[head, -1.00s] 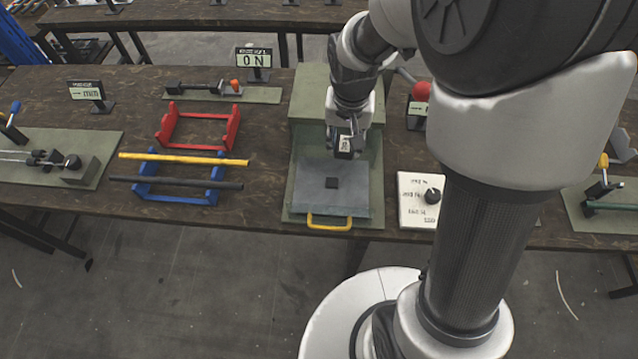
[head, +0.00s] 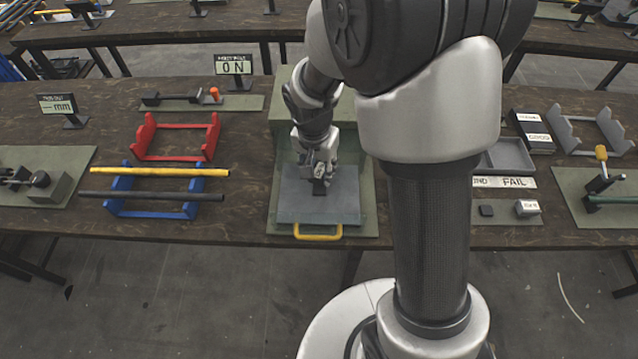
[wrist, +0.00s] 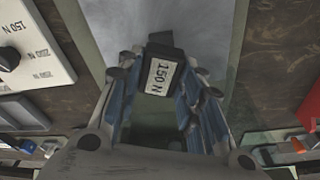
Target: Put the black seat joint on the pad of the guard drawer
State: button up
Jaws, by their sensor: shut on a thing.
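The black seat joint (wrist: 160,75), a small block with a white "150 N" label, is held between the fingers of my gripper (head: 319,172). The same gripper fills the middle of the wrist view (wrist: 158,100), its fingers on both sides of the block. The small dark pad on the drawer is mostly hidden under my gripper and the joint. I cannot tell whether the joint touches it.
A red cradle (head: 178,142) and a blue cradle (head: 150,208) with yellow and black bars stand left of the press. A white dial plate (wrist: 30,45) lies beside the drawer. At right are another small block (head: 527,207) and a grey tray (head: 508,157).

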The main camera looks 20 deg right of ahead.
aim_at(319, 189)
jog(key=shift+f+b, duration=0.75)
jog(key=shift+f, duration=1.8)
jog(key=shift+f, duration=0.2)
jog(key=o, duration=1)
jog(key=shift+o, duration=0.2)
jog(key=shift+r, duration=0.15)
